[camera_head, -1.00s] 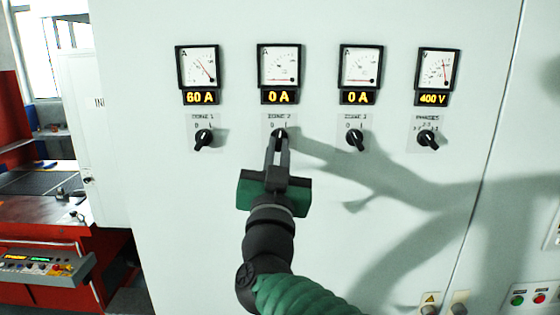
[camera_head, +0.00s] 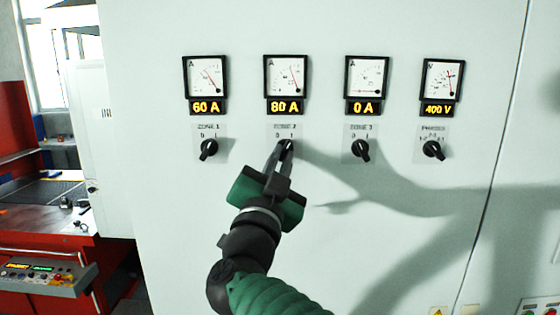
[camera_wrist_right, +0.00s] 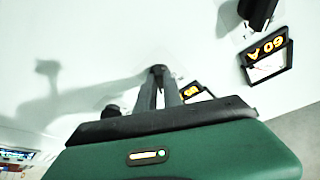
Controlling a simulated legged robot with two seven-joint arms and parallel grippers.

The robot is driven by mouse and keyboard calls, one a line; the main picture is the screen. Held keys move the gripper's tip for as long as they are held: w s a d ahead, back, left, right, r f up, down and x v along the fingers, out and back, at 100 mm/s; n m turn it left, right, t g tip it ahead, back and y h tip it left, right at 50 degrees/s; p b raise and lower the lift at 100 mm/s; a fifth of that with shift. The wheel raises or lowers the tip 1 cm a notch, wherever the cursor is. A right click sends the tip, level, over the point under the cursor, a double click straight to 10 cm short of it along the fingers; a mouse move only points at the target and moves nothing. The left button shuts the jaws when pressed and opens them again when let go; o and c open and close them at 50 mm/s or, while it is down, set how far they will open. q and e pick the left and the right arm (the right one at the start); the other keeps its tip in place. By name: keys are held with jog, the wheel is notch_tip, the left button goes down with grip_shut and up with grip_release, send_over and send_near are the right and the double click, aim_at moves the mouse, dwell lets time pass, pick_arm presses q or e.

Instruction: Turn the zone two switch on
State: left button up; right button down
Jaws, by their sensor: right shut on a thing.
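The zone two switch (camera_head: 287,147) is a black rotary knob on the pale cabinet front, under the ZONE 2 label. My right gripper (camera_head: 283,152) is shut on this knob, its fingers at either side, and it is tilted to the right. The zone two meter (camera_head: 286,76) has its needle raised, and its display (camera_head: 285,107) reads 80 A. In the right wrist view the fingers reach the dark knob (camera_wrist_right: 158,69), which they partly hide. My left gripper is not in view.
The zone 1 knob (camera_head: 208,149) with 60 A above, the zone 3 knob (camera_head: 360,149) with 0 A, and the phases knob (camera_head: 433,150) with 400 V flank it. A red machine (camera_head: 115,262) stands at the left. Push buttons (camera_head: 541,306) sit at lower right.

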jog(key=shift+s+d+r, duration=0.1)
jog(key=shift+d+r, duration=0.05)
jog(key=shift+r, duration=0.35)
jog(key=c, duration=1.5)
grip_release()
jog(key=shift+f, duration=0.25)
jog(key=shift+w+f, duration=0.1)
jog(key=shift+w, duration=0.1)
jog(key=shift+s+f, duration=0.15)
jog(key=b+v, duration=0.7)
jog(key=v, duration=0.9)
jog(key=shift+s+a, duration=0.2)
jog(key=shift+w+f, duration=0.1)
